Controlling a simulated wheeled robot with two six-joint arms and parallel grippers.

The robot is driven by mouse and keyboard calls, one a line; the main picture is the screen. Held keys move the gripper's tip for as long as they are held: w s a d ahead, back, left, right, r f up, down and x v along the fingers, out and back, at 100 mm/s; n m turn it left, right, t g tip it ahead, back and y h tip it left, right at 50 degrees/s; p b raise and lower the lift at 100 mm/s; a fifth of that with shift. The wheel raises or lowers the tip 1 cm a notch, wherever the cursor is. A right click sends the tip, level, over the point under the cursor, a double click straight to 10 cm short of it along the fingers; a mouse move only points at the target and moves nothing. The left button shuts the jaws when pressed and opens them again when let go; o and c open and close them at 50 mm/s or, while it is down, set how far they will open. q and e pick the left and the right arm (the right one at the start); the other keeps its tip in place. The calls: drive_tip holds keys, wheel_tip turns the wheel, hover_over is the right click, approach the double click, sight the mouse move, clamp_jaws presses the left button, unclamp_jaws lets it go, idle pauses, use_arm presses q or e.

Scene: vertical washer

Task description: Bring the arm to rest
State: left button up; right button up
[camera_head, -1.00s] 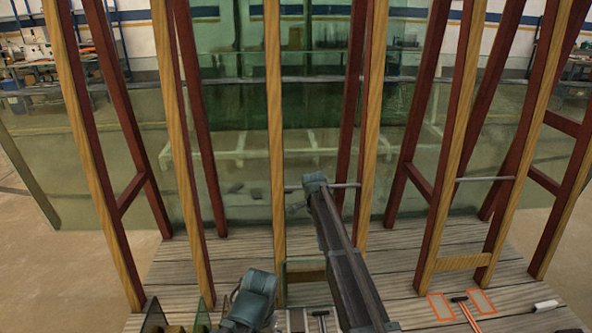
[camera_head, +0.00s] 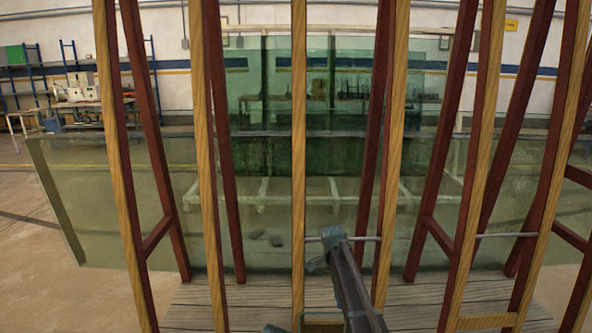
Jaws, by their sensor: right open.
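My right arm rises from the bottom edge of the head view, right of centre. It is a dark grey link with a blue-grey block at its top, where my right gripper (camera_head: 335,246) shows best. The fingers are hard to make out against the background; I take the gripper as open. I see nothing held there. The block overlaps a thin horizontal rod (camera_head: 362,239) of the wooden frame in the picture, and I cannot tell whether they touch. A small dark part shows at the bottom edge. My left gripper is not in view.
Tall wooden posts (camera_head: 299,150) with dark red members (camera_head: 372,165) stand across the view. Large greenish glass panes (camera_head: 150,200) lie behind them. A slatted wooden platform (camera_head: 250,300) spans the bottom. A workbench (camera_head: 95,110) stands far left. Open floor (camera_head: 30,270) shows at the left.

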use_arm(q)
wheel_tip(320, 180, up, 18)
drive_tip(key=p, duration=1.8)
use_arm(e)
drive_tip(key=s+a+r+n, duration=0.2)
drive_tip(key=s+r+n, duration=0.4)
drive_tip(key=s, duration=0.5)
drive_tip(key=s+a+r+n, duration=0.3)
drive_tip(key=s+r+n, duration=0.3)
drive_tip(key=s, duration=0.6)
drive_tip(key=s+a+r+n+t, duration=0.1)
drive_tip(key=s+a+r+n, duration=0.1)
drive_tip(key=s+r+n, duration=0.4)
drive_tip(key=s+n, duration=0.3)
drive_tip(key=s, duration=0.3)
drive_tip(key=shift+s+a, duration=0.25)
drive_tip(key=shift+a, duration=0.15)
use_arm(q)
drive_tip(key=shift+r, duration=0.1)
